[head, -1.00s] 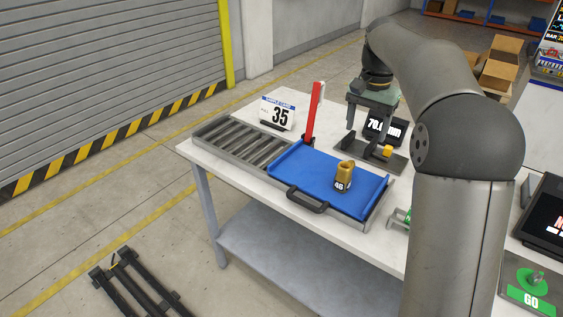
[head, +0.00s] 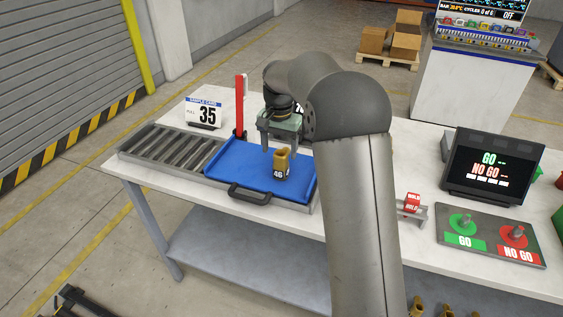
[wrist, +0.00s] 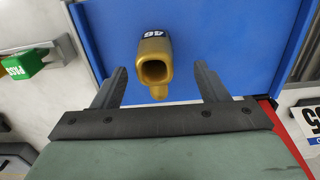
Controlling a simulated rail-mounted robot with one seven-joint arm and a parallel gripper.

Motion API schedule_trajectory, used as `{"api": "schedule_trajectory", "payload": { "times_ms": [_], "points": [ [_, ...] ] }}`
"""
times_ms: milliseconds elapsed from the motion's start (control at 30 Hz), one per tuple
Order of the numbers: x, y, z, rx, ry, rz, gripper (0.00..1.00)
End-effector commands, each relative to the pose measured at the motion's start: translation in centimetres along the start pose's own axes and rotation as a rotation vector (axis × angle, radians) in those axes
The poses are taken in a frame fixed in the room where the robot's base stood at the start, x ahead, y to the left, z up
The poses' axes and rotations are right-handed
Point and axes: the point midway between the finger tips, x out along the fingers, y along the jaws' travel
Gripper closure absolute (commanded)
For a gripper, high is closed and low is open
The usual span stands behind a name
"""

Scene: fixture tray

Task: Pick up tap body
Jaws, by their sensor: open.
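My gripper (head: 278,146) is open and empty, just behind and above the tap body in the head view. In the wrist view my gripper's fingers (wrist: 160,82) stand wide apart, with clear space on both sides of the part. I cannot tell the exact height gap.
A grey roller rack (head: 165,147) adjoins the tray's left. A red upright post (head: 240,105) and a sample card reading 35 (head: 204,113) stand behind. A black handle (head: 249,194) is at the tray front. GO and NO GO plates (head: 490,235) lie at right.

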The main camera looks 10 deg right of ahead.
Motion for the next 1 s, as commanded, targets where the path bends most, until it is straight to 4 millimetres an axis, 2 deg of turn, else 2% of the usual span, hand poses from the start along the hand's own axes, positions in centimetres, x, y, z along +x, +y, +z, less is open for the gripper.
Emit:
{"api": "schedule_trajectory", "payload": {
  "times_ms": [300, 600, 667, 800, 867, 1000],
  "points": [
    [4.3, 0.7, 0.2, 0.000, -0.003, 0.002, 0.33],
    [4.9, 0.6, 0.1, 0.000, -0.001, 0.001, 0.33],
    [4.9, 0.6, 0.1, 0.000, -0.001, 0.001, 0.47],
    [4.9, 0.6, 0.2, 0.000, -0.001, 0.001, 0.86],
    [4.9, 0.6, 0.1, 0.000, -0.001, 0.001, 1.00],
    [4.7, 0.6, 0.1, 0.000, 0.001, -0.001, 1.00]
  ]
}}
